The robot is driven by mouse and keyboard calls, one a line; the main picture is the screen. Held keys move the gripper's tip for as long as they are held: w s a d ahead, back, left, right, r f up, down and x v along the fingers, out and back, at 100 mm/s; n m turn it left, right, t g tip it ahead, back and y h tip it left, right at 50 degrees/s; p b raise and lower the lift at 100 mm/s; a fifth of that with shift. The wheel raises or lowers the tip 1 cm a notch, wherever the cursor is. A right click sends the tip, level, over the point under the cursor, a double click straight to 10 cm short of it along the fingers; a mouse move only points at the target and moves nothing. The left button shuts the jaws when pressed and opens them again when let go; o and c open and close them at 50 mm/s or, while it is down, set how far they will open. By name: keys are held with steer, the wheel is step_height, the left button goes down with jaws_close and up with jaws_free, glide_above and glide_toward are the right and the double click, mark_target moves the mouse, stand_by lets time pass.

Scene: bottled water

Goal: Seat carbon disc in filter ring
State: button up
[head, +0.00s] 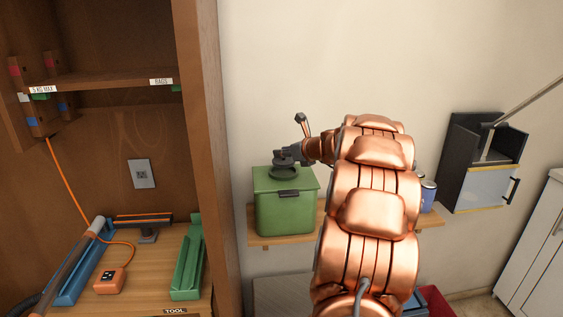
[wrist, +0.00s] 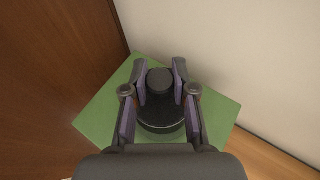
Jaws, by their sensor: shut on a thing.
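A dark ring-shaped piece (head: 285,172) sits on top of the green box (head: 285,208); in the wrist view this round dark piece (wrist: 162,122) lies over the green lid. A smaller dark round piece (wrist: 160,82), which looks like the carbon disc or its knob, shows between the fingers. My gripper (wrist: 160,72) is shut on it, one finger on each side. In the head view my gripper (head: 292,154) is low over the box lid, at the back of the ring. I cannot tell whether the disc is inside the ring or above it.
The green box stands on a narrow wooden shelf (head: 262,240) against the wall. A brown cabinet (head: 208,150) rises close on the left. A blue can (head: 428,190) stands right of my arm. A black-framed box (head: 484,165) hangs further right. My arm hides the shelf's middle.

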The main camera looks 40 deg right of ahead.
mark_target(287, 161)
steer(key=shift+w+f, duration=0.1)
steer(key=shift+f, duration=1.7)
steer(key=shift+f, duration=0.15)
steer(key=o, duration=0.8)
steer(key=shift+s+r, duration=0.25)
steer(key=shift+r, duration=0.05)
steer(key=b+v, duration=0.1)
steer(key=v, duration=1)
steer(key=shift+s+d, duration=0.1)
steer(key=shift+s, duration=0.15)
